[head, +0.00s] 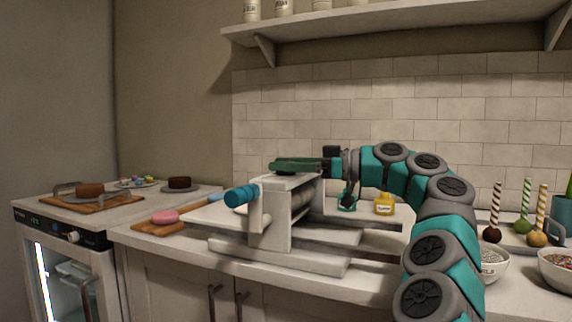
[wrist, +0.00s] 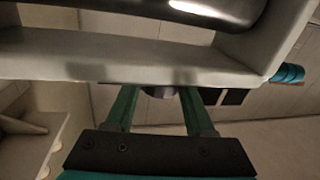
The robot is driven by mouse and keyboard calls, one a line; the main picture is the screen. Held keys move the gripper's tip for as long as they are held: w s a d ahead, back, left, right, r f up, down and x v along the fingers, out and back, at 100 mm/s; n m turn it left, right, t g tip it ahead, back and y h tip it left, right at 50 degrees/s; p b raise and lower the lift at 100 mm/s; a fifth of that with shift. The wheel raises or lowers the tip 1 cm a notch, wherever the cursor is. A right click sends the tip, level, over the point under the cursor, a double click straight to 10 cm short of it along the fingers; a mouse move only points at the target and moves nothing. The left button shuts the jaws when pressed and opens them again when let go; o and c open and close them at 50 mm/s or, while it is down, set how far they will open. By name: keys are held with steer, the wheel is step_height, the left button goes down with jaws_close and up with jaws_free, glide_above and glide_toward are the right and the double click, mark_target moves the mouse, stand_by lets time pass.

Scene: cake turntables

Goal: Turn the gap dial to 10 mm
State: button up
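The white sheeter-like machine (head: 278,222) stands on the counter, with a roller in its frame and a teal handle (head: 241,195) at its left. My gripper (head: 280,166) reaches in from the right, level with the top of the frame. In the wrist view its two green fingers (wrist: 160,93) are spread apart. A small dark grey round part (wrist: 160,91), perhaps the gap dial, shows between the fingertips at the frame's edge, with room on both sides. Most of it is hidden. No dial marking can be read in either view.
A yellow bottle (head: 384,204) stands behind the machine. A pink item (head: 165,217) lies on a board at left. Bowls (head: 490,263) and cake pops (head: 492,234) stand at right. A shelf (head: 380,22) hangs above.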

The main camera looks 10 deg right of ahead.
steer(key=o, duration=0.4)
steer(key=shift+d, duration=0.1)
steer(key=shift+v, duration=3.8)
steer(key=shift+s, duration=0.1)
